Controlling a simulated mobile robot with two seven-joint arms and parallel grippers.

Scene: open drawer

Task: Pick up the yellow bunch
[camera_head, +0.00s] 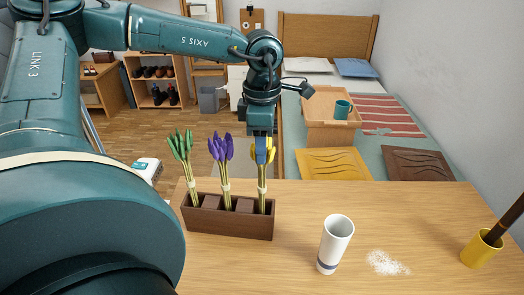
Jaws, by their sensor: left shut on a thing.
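The yellow bunch (262,176) stands upright in the right-hand compartment of a dark brown wooden box (228,222) on the table. My left gripper (263,153) reaches down from above and is shut on the top of the yellow bunch, hiding part of its heads. The bunch's lower end still sits inside the box. A purple bunch (220,150) stands in the middle compartment and a green bunch (182,148) in the left one. My right gripper is not in view.
A white cup (334,243) stands to the right of the box, beside a patch of white grains (387,263). A yellow pot (480,249) with a dark stick is at the far right. The table (420,220) is clear behind the cup.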

